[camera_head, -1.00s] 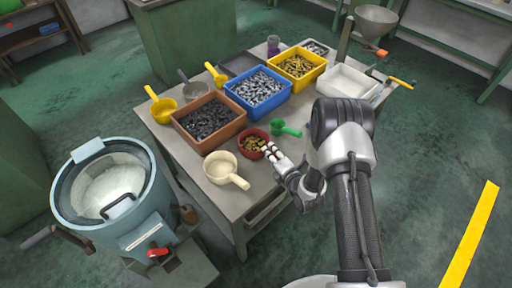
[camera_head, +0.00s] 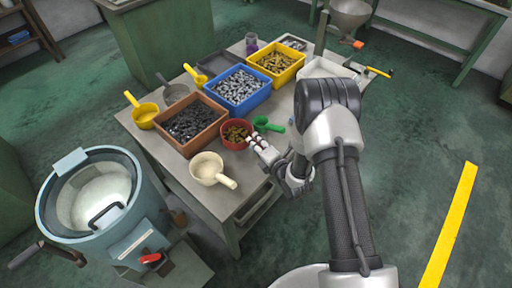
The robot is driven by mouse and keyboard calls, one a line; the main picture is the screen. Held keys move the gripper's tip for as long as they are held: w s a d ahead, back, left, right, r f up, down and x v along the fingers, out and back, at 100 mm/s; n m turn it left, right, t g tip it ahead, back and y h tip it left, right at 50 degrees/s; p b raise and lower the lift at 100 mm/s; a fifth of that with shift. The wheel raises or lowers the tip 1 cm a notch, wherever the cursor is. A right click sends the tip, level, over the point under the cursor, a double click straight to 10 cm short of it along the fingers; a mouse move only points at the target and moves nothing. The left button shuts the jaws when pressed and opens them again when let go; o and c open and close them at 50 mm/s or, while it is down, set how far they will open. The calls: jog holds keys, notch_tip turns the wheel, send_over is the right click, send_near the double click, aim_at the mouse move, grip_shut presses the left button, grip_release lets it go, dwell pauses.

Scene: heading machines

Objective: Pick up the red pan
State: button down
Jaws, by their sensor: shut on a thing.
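The red pan (camera_head: 227,143) is a small round dish near the front edge of the table, with brass-coloured pieces inside. My gripper (camera_head: 255,141) is at its right side, with the fingertips at the rim. The gripper is shut on the pan's right side. I cannot tell whether the pan is touching the table or slightly above it.
A cream pan (camera_head: 207,167) lies just left and in front, and a green scoop (camera_head: 267,124) lies just behind. Brown (camera_head: 186,150), blue (camera_head: 236,112) and yellow (camera_head: 293,77) bins of parts stand behind. A blue-grey drum machine (camera_head: 138,228) stands at the left front.

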notch_tip(320, 180, up, 16)
jog(key=p, duration=0.3)
